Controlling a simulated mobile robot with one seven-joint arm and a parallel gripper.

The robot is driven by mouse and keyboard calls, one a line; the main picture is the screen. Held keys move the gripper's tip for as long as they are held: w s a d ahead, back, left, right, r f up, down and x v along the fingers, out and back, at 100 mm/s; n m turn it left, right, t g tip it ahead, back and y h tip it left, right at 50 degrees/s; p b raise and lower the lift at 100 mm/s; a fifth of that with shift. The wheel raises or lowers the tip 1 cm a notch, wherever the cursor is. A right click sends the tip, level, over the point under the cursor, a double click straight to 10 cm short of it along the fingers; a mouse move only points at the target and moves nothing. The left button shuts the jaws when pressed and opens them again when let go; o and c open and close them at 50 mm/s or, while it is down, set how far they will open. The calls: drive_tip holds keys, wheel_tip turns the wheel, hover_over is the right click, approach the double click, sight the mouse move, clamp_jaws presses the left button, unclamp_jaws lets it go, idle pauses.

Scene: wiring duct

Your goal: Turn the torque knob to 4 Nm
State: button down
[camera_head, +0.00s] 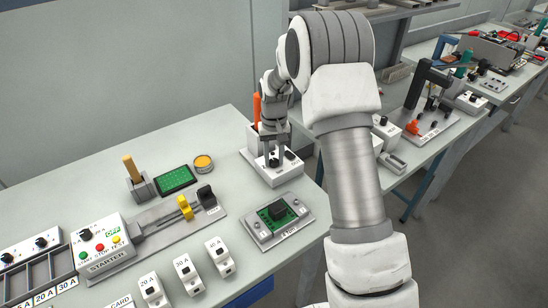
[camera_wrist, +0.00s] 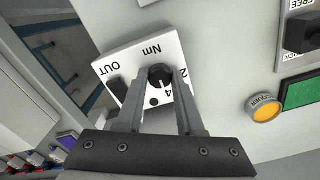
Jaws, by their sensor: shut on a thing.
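The torque knob (camera_wrist: 160,76) is a small round black knob on a white panel (camera_wrist: 178,48) marked Nm, with a 2 and a 4 beside the knob. The lettering appears turned over in the wrist view. My gripper (camera_wrist: 163,80) has its two grey fingers on either side of the knob, shut on it. A light mark shows on the knob, but it is too small to tell which number it points to. In the head view, my gripper (camera_head: 273,150) reaches down onto the white box (camera_head: 281,177), and its fingers partly hide the knob.
A black switch (camera_wrist: 117,88) marked OUT sits on the same panel. An orange-handled tool (camera_head: 257,107) stands close behind my gripper. A green board (camera_head: 175,180), a yellow round part (camera_head: 203,162) and a grey fixture (camera_head: 262,235) lie nearby on the bench.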

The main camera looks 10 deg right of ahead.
sight(274, 161)
idle(0.4)
drive_tip(key=c, duration=0.5)
unclamp_jaws()
drive_tip(key=shift+r, duration=0.1)
wheel_tip(274, 161, up, 17)
drive_tip(key=shift+r+p, duration=0.15)
drive_tip(key=shift+p, duration=0.35)
